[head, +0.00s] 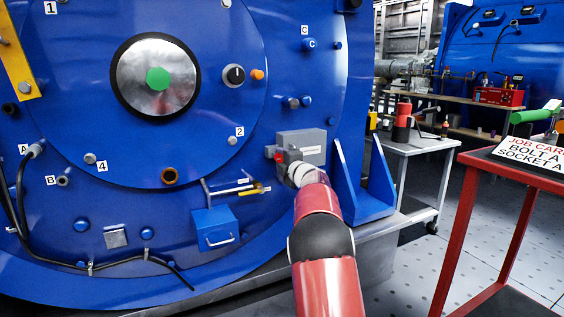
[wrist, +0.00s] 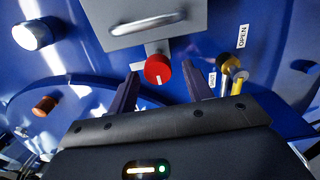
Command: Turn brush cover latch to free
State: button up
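The red round latch knob (wrist: 157,69) carries a short white mark on its face, in the wrist view. It sits at the edge of a grey cover (wrist: 150,16) with a bar handle. My gripper (wrist: 162,82) is open, its two dark fingers apart on the left and right of the knob; I cannot tell whether either touches it. In the head view the grey cover (head: 303,141) is on the blue motor's lower right, with the red knob (head: 279,158) at its left. My arm's end hides the cover's lower part, and my fingers are hard to make out there.
A yellow-handled lever (wrist: 238,78) beside an OPEN label is close right of my gripper in the wrist view. A blue box (head: 213,229) with a handle and a blue bracket (head: 362,182) flank my arm. A red table (head: 520,176) stands at right.

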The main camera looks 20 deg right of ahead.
jog(key=s+b, duration=0.1)
jog(key=s, duration=0.6)
jog(key=shift+s+d, duration=0.15)
jog(key=shift+s, duration=0.25)
dwell(0.3)
